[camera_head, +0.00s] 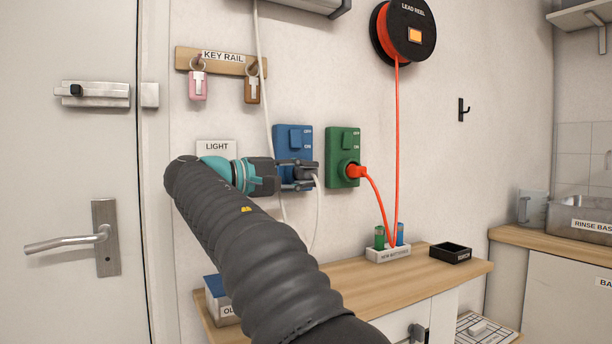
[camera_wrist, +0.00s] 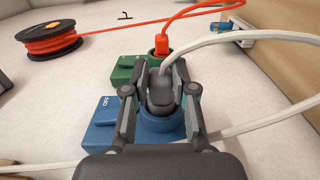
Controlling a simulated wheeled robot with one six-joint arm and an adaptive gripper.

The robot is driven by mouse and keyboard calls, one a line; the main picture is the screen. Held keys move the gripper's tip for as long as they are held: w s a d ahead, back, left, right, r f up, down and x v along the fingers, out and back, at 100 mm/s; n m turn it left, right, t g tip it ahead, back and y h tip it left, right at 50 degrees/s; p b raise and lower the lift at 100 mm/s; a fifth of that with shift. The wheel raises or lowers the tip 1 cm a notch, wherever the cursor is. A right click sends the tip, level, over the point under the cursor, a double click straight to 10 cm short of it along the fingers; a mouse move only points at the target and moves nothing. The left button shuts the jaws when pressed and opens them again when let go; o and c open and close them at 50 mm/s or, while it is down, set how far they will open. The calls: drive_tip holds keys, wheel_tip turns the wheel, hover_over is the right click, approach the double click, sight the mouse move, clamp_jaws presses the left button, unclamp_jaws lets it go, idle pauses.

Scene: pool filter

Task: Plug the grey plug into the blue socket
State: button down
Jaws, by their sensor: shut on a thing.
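The blue socket (camera_head: 292,140) is a box on the wall, left of the green socket. Its round blue outlet shows in the wrist view (camera_wrist: 165,138). My gripper (camera_head: 312,172) is shut on the grey plug (camera_wrist: 160,90), with one finger on each side of it. The plug (camera_head: 308,175) is in front of the lower part of the blue socket, and its white cord hangs down. In the wrist view the plug overlaps the round outlet. I cannot tell how far it is in, or whether it touches, because the gripper hides part of the outlet.
The green socket (camera_head: 343,147) close on the right holds an orange-red plug (camera_head: 356,171), its cord running to a lead reel (camera_head: 403,35). A key rail (camera_head: 218,58) is above left, a light switch plate (camera_head: 216,148) left. A wooden counter (camera_head: 350,290) is below.

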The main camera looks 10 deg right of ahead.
sight(303, 174)
drive_tip(key=shift+w+a, duration=0.15)
drive_tip(key=shift+w, duration=0.35)
drive_tip(key=c, duration=0.9)
unclamp_jaws()
drive_tip(key=shift+o, duration=0.2)
drive_tip(key=shift+a, duration=0.1)
drive_tip(key=shift+v, duration=2.45)
